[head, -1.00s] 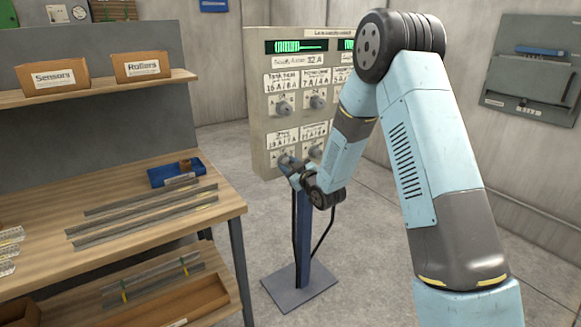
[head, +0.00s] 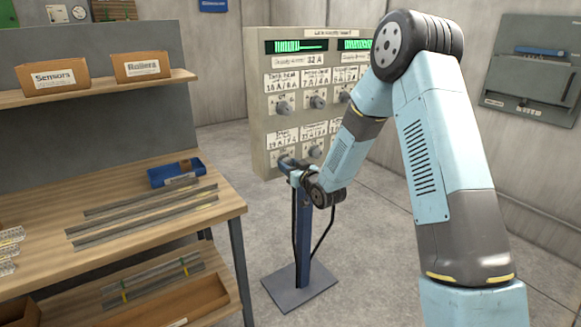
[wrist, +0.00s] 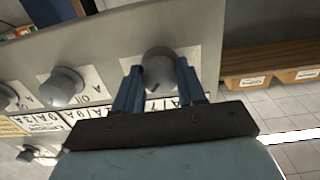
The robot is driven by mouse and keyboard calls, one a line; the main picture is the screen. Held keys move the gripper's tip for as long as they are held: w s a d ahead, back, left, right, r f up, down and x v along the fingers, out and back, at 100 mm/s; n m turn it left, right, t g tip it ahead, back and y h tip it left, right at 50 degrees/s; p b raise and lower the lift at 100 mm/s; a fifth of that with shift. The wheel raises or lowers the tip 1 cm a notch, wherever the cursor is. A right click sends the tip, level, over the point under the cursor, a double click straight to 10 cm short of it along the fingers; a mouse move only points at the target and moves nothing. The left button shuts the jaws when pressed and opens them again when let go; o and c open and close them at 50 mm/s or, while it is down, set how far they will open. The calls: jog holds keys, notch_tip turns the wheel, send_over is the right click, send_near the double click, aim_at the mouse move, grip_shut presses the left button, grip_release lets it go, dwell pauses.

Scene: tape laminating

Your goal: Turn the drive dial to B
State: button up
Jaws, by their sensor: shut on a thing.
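A beige upright panel (head: 260,125) on a blue post carries rows of round grey dials under white labels. My gripper (head: 289,168) is at the lower-left dial, which it mostly hides in the head view. In the wrist view my gripper's blue fingers (wrist: 157,80) are shut on this grey dial (wrist: 158,62), one finger on each side. A dark mark shows on the dial's face. The label by the dial is too blurred to read for certain, and which letter the dial points to cannot be told.
Other dials (head: 283,108) sit close above and beside the gripped one. Two green bar displays (head: 301,46) run along the panel's top. A wooden workbench (head: 215,210) with metal strips stands at the left. Floor around the post's base plate (head: 299,287) is clear.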

jog(key=shift+w+d, duration=0.1)
jog(key=shift+d, duration=0.05)
jog(key=o, duration=0.8)
jog(key=shift+o, duration=1.3)
jog(key=v, duration=1.3)
jog(key=shift+s+d, duration=0.2)
jog(key=shift+s, duration=0.15)
